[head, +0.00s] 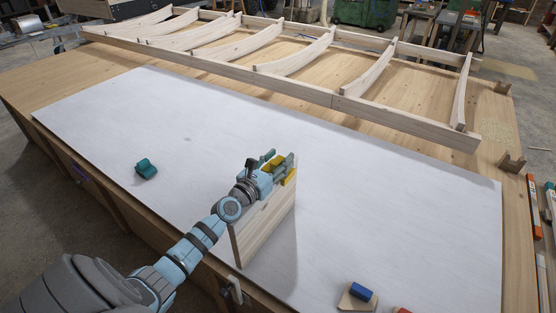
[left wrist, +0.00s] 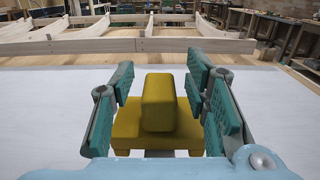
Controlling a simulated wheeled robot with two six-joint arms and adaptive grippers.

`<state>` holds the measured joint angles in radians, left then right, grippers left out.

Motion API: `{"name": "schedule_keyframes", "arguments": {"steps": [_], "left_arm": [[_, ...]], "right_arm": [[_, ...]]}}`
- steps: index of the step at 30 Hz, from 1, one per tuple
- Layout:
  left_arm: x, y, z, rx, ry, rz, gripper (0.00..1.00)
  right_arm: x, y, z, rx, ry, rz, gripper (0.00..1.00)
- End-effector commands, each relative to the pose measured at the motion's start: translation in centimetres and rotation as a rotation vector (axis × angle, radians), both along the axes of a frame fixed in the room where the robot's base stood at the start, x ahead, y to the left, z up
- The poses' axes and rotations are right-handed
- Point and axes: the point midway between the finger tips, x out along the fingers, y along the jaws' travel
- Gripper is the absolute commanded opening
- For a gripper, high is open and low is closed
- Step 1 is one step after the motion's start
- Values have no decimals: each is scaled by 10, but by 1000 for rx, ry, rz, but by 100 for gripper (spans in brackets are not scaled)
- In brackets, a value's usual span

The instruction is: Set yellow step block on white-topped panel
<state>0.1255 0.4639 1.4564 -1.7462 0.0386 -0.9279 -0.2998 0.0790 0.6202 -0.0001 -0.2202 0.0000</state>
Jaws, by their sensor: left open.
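The yellow step block (head: 289,178) is at the far upper end of an upright wooden board (head: 265,226). In the left wrist view the yellow block (left wrist: 158,118) has a raised middle on a wider base. My left gripper (head: 279,164) is open, with its green-padded fingers (left wrist: 160,105) on either side of the block and gaps visible beside its raised part. The block's underside is hidden, so I cannot tell exactly what bears it. The large white-topped panel (head: 110,115) lies flat on the wooden table. My right gripper is not in view.
A teal block (head: 146,168) lies on the white top at left. A blue block (head: 360,291) on a wooden piece and a red item (head: 403,310) are at the front. A ribbed wooden frame (head: 210,62) lies along the back. The white top's right side is clear.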

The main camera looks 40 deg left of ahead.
Motion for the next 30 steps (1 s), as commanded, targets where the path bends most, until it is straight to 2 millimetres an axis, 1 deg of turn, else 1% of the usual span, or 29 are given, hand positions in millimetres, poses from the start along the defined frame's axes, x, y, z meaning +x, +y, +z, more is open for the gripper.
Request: {"name": "schedule_keyframes", "arguments": {"steps": [4,8,9,11,14,15,18,21,25,30], "left_arm": [[0,0,3,0,0,0,42],[-1,0,18,1,0,0,42],[-10,0,15,3,2,0,42],[-24,-1,14,2,5,-1,42],[-52,-2,14,2,4,-3,42],[-63,-1,12,4,4,-2,42],[-89,-2,11,4,4,-2,42],[-108,-2,10,3,3,-2,42],[-119,-2,11,0,1,-1,42],[-121,-2,12,0,0,0,42]], "right_arm": [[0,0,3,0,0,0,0],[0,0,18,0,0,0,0],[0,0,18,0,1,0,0],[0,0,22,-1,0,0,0],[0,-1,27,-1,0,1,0],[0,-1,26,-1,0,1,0],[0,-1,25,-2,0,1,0],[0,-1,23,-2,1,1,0],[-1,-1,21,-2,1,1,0],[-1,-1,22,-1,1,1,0]]}}
